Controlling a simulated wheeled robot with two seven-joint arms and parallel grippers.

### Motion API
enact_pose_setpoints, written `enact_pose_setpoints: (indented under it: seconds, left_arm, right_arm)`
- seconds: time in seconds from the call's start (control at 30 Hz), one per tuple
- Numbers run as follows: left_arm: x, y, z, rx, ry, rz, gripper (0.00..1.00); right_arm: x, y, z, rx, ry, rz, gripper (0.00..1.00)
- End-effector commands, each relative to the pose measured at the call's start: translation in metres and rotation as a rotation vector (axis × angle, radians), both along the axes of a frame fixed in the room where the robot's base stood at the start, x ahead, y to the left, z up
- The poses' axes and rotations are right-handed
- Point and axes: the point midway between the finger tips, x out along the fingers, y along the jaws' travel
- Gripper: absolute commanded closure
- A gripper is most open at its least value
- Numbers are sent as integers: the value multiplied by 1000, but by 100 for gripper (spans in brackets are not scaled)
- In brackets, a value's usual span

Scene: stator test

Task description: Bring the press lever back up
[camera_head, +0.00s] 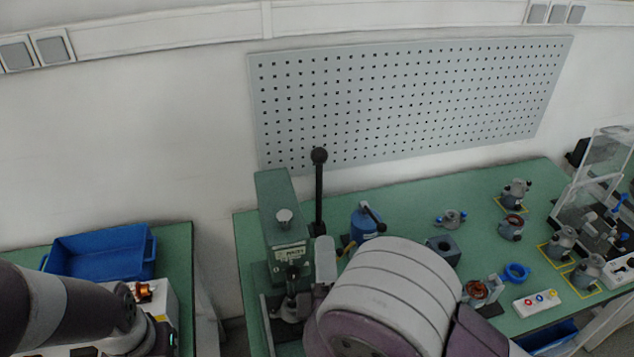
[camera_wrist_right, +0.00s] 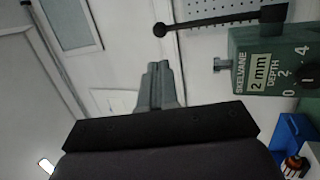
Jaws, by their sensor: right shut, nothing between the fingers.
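The green press (camera_head: 280,222) stands at the left end of the right-hand green table. Its black lever (camera_head: 319,195) stands upright, with a round knob at its top. In the right wrist view the lever (camera_wrist_right: 215,20) runs across the top from the green press head (camera_wrist_right: 268,70), its knob at the left. My right gripper (camera_head: 325,258) is in front of the press, below the lever's knob. In its wrist view the gripper (camera_wrist_right: 158,68) is shut and empty, apart from the lever. My left arm shows at the lower left, but its gripper does not.
A blue bin (camera_head: 100,252) sits on the left table. Right of the press are a blue bottle-like device (camera_head: 366,222), a dark block (camera_head: 443,249), a blue ring (camera_head: 516,273) and a button box (camera_head: 536,303). A pegboard (camera_head: 410,100) hangs behind.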

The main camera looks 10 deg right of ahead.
Motion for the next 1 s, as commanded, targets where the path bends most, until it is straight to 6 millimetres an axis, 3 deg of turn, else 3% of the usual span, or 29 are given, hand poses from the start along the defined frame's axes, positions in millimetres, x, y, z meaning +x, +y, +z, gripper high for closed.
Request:
enact_pose_setpoints:
  seconds: [0.17,0.5,0.7,1.0]
  left_arm:
    - [0,0,11,0,0,0,63]
    - [0,0,44,0,0,0,63]
    - [0,0,61,0,0,0,63]
    - [0,0,65,0,0,0,63]
  right_arm:
    - [17,-4,10,-18,6,-13,100]
    - [86,-15,35,-16,6,-9,100]
    - [117,-20,46,-15,6,-7,100]
    - [131,-21,46,-15,6,-4,100]
